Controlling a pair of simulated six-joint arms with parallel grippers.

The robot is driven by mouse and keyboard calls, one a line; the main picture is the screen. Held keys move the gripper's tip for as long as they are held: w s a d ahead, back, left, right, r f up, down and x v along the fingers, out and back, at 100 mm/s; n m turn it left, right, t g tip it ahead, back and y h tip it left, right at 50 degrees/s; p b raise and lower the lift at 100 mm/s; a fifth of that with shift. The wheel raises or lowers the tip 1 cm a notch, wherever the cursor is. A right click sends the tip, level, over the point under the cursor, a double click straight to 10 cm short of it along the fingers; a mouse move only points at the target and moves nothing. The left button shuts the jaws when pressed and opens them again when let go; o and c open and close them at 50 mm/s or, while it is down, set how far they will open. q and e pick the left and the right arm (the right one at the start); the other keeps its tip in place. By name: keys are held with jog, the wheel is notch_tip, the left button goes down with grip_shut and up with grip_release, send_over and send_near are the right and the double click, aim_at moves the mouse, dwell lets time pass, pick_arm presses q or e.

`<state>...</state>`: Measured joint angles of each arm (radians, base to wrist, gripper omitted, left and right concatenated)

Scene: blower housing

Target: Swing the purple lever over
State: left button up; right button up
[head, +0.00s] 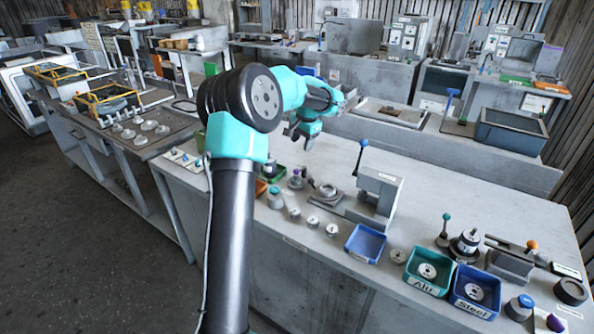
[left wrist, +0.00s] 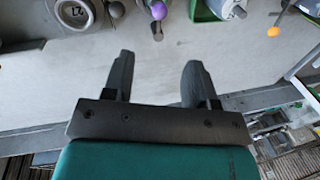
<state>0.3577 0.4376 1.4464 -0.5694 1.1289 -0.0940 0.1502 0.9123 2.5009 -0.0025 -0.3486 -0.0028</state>
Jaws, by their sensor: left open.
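A purple ball knob on a short grey lever (left wrist: 158,11) shows at the top of the left wrist view, ahead of the gap between my fingers. In the head view a small purple-topped lever (head: 297,172) stands near the back left of the near bench. My left gripper (head: 300,140) is above the bench's far side, behind that lever in the picture. In the left wrist view the left gripper (left wrist: 159,65) is open and empty, its two dark fingers apart from the knob. The lever's base is mostly cut off there. My right gripper is in neither view.
The near bench (head: 440,190) also carries a blue-knobbed press (head: 378,195), a blue tray (head: 365,243), the Alu bin (head: 427,270) and the Steel bin (head: 475,290). Another purple-topped part (head: 556,322) is at the lower right. The bench's far strip is clear.

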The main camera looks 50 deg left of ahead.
pick_arm(q)
jog(key=a+f, duration=0.1)
jog(key=f, duration=0.8)
jog(key=a+f, duration=0.1)
jog(key=f, duration=0.3)
jog(key=shift+a+f, duration=0.15)
jog(key=shift+a, duration=0.15)
jog(key=c, duration=0.9)
